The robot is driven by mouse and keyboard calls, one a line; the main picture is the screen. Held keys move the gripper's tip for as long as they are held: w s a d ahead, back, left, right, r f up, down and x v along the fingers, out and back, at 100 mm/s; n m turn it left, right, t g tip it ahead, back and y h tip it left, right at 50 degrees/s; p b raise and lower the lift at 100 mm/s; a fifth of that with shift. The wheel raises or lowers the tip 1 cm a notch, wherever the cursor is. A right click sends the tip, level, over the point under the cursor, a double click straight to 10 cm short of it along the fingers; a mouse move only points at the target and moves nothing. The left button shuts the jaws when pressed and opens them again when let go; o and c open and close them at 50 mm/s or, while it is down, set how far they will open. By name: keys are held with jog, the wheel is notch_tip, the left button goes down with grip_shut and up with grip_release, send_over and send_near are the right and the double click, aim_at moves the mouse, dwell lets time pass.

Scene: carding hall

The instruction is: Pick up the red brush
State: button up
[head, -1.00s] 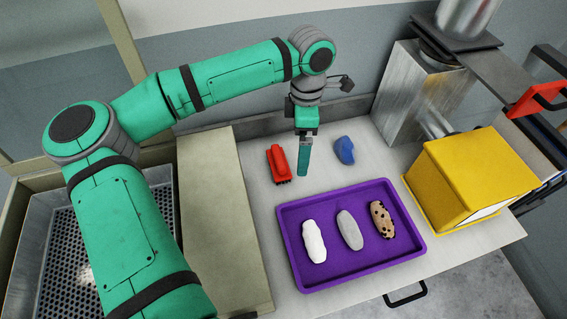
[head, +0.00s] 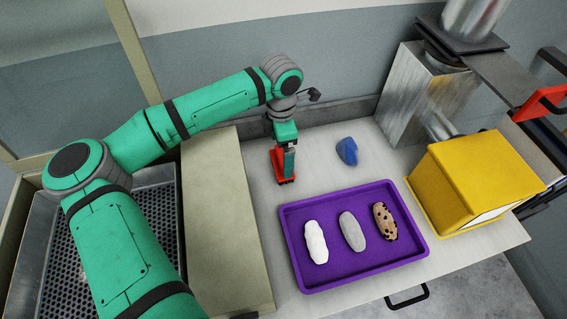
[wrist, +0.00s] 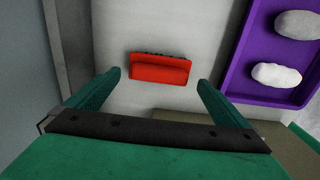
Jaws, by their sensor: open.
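The red brush (head: 278,162) lies on the pale worktop, left of the purple tray's back corner. In the wrist view the red brush (wrist: 160,69) lies crosswise, with dark bristles along its far edge. My gripper (head: 286,178) hangs over the brush in the head view and partly hides it. In the wrist view my gripper (wrist: 158,78) is open, with one finger toward each end of the brush. The brush shows a little beyond the fingertips, with a gap at each side. No contact shows.
The purple tray (head: 337,278) holds a white, a grey and a speckled roll. A blue lump (head: 347,151) lies behind it. A yellow box (head: 470,175) stands right, a metal machine (head: 405,95) at the back right. A beige raised ledge (head: 222,220) runs along the left.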

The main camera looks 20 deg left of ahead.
aim_at(282, 156)
jog(key=shift+w+f, duration=0.15)
jog(key=shift+f, duration=1.55)
jog(key=c, duration=0.9)
jog(key=shift+r, duration=0.1)
notch_tip(282, 156, up, 18)
jog(key=shift+f, duration=0.1)
